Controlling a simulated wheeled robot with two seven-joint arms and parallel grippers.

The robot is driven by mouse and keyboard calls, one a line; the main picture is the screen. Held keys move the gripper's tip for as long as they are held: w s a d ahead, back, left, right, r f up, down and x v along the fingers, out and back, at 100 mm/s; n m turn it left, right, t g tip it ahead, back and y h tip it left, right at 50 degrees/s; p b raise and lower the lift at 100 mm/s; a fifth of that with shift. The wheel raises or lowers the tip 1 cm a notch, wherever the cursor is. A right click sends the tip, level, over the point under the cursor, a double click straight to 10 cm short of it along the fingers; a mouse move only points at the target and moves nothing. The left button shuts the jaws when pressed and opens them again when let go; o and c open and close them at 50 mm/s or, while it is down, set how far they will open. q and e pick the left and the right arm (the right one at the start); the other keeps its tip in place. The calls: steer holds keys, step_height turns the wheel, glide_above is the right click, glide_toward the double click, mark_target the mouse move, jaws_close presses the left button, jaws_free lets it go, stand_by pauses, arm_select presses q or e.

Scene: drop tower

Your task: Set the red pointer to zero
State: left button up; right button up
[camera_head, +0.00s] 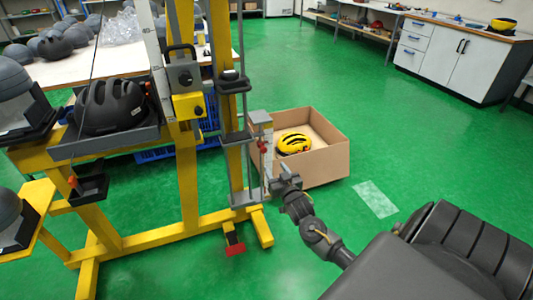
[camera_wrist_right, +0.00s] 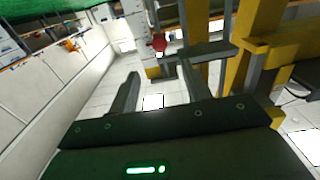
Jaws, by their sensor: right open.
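The red pointer (camera_head: 262,147) is a small red piece on the upright scale (camera_head: 268,162) at the right side of the yellow drop tower (camera_head: 187,180). In the right wrist view the red pointer (camera_wrist_right: 160,43) shows beyond my fingertips, roughly between them in the picture. My right gripper (camera_head: 286,178) is just right of the scale and a little lower than the pointer in the head view. In the wrist view its two fingers (camera_wrist_right: 158,70) are apart with nothing between them. The scale's marks are too small to read. My left gripper is not in view.
A cardboard box (camera_head: 320,175) with a yellow helmet (camera_head: 294,144) stands on the floor behind the scale. A black helmet (camera_head: 110,106) sits on the tower's grey tray. A red pedal (camera_head: 235,249) is low at the tower's foot. The green floor to the right is mostly clear.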

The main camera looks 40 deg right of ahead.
mark_target(264, 150)
steer(key=b+x, duration=0.1)
steer(key=x, duration=0.8)
steer(key=shift+w+d+f+b, duration=0.1)
steer(key=shift+w+b, duration=0.05)
steer(key=shift+b, duration=0.15)
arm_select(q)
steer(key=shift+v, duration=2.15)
arm_select(e)
steer(key=shift+w+d, duration=0.15)
steer(key=shift+w, duration=0.4)
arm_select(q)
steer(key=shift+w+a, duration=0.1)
arm_select(e)
jaws_close()
